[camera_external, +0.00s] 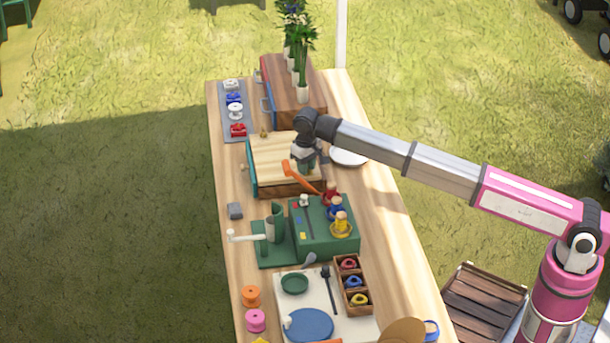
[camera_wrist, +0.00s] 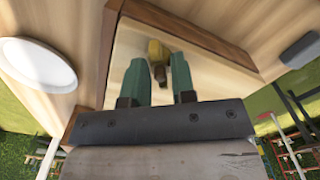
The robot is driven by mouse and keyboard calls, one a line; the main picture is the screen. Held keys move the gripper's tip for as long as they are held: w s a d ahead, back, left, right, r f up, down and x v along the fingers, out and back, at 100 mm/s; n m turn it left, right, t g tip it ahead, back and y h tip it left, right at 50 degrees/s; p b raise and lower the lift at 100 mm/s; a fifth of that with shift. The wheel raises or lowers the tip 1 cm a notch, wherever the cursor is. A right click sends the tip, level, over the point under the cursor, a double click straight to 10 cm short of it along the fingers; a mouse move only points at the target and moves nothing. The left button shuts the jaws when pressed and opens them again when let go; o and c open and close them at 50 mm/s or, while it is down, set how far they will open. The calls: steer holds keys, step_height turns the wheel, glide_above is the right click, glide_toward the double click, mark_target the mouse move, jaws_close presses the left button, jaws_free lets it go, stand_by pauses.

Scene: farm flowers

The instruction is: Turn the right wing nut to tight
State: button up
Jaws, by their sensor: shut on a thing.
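The wooden press (camera_external: 273,155) lies on the long table, with a pale top board and darker sides. One small brass wing nut (camera_external: 264,133) stands at its far edge in the external view. My gripper (camera_external: 304,168) points down over the right part of the press and hides what is under it there. In the wrist view, the green fingers of my gripper (camera_wrist: 163,82) are closed around a brass wing nut (camera_wrist: 159,52) on the pale board (camera_wrist: 128,45). The fingers hide part of the nut, and I cannot tell how tight it is.
A white plate (camera_external: 349,157) lies right of the press; it also shows in the wrist view (camera_wrist: 38,68). An orange handle (camera_external: 287,168) is close to my gripper. A wooden drawer box (camera_external: 288,95) with potted flowers stands behind.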

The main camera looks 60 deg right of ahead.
steer(key=m, duration=0.4)
steer(key=shift+r+m, duration=0.1)
steer(key=shift+m, duration=0.2)
jaws_close()
jaws_free()
steer(key=shift+m, duration=2)
jaws_close()
steer(key=o, duration=0.9)
jaws_free()
step_height(320, 180, up, 11)
steer(key=shift+f, duration=0.1)
